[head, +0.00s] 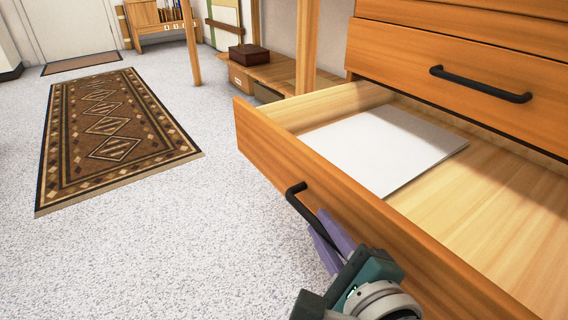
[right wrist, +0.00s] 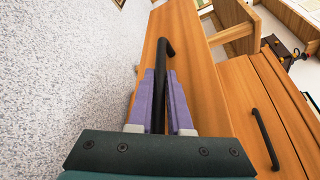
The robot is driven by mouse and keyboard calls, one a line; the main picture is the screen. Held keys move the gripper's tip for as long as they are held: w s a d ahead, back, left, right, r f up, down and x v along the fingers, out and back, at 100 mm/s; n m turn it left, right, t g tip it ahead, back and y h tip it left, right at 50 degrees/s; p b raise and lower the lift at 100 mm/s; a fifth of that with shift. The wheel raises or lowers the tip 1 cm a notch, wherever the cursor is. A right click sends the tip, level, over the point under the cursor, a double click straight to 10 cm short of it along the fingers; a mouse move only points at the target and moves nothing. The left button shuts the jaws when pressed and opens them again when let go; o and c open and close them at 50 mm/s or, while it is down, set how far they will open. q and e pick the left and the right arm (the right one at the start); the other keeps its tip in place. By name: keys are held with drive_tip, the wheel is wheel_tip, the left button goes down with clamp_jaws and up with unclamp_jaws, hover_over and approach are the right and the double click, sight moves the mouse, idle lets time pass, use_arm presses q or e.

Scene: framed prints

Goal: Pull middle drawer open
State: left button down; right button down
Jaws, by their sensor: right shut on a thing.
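The drawer (head: 340,205) is wooden and stands pulled out from its cabinet; its front and its black bar handle (head: 296,192) show in the head view. A flat white sheet or board (head: 385,145) lies inside it. My right gripper (head: 328,232), with purple fingers, is at the handle in front of the drawer. In the right wrist view the fingers (right wrist: 160,95) lie on both sides of the black handle (right wrist: 166,50) and are shut on it. The lower part of the handle is hidden by the gripper. My left gripper is not in view.
Above the open drawer is a closed drawer (head: 450,70) with its own black handle (head: 480,84). A brown patterned rug (head: 110,135) lies on the speckled floor at the left. A low wooden shelf with a dark box (head: 250,57) stands behind. The floor left of the drawer is clear.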

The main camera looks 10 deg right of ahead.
idle(0.3)
drive_tip(key=c, duration=0.8)
unclamp_jaws()
drive_tip(key=shift+c, duration=0.2)
drive_tip(key=shift+s+r, duration=0.1)
drive_tip(key=shift+s, duration=0.05)
drive_tip(key=p+v, duration=0.4)
drive_tip(key=v, duration=0.5)
drive_tip(key=shift+s, duration=0.3)
drive_tip(key=shift+r+p, duration=0.15)
drive_tip(key=shift+p, duration=0.15)
